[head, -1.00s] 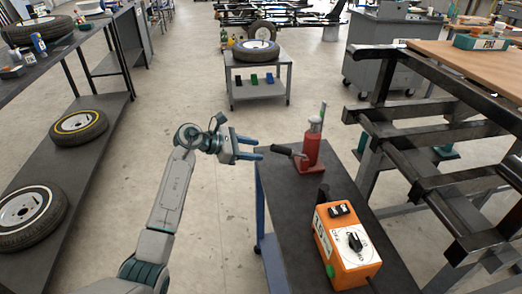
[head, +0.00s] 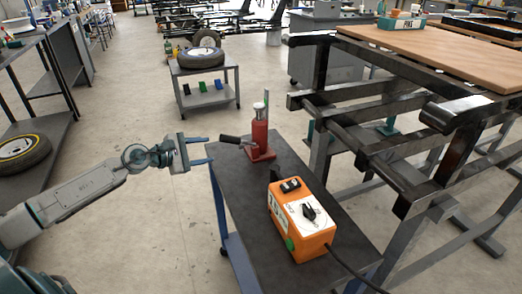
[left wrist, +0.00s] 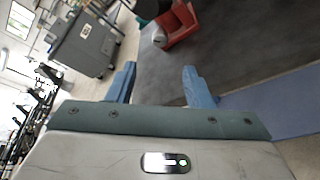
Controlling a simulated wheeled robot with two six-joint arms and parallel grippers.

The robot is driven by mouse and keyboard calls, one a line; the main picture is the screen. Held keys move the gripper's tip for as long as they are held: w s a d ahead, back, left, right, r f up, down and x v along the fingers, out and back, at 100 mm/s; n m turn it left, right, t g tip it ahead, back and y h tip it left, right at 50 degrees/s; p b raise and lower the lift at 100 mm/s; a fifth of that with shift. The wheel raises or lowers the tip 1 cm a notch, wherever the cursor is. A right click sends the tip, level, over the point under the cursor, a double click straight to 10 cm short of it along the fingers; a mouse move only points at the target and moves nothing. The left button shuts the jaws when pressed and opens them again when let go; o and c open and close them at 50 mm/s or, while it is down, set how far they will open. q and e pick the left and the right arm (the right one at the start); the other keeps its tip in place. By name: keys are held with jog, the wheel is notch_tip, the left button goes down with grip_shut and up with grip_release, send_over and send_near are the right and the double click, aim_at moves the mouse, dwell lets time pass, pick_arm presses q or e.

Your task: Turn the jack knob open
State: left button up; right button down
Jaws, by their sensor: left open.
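A dark handle (head: 230,139) sticks out from the jack to the left. My left gripper (head: 207,150) is open and empty at the cart's left edge, its fingertips pointing at the jack and a little short of the handle. In the left wrist view the open blue fingers (left wrist: 159,80) have nothing between them. Part of the red jack (left wrist: 181,22) shows beyond them with a small pale round part (left wrist: 159,40); I cannot tell for sure that this is the knob.
An orange box (head: 300,222) with a black switch and a cable stands on the cart, nearer than the jack. A black metal frame (head: 370,125) stands close on the right. A low cart with a tire (head: 202,59) is behind. Floor left of the cart is clear.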

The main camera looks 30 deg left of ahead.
pick_arm(q)
jog(key=shift+p+x, duration=0.35)
jog(key=shift+x, duration=5.25)
jog(key=shift+d+r, duration=0.1)
jog(key=shift+d, duration=0.05)
jog(key=c, duration=1)
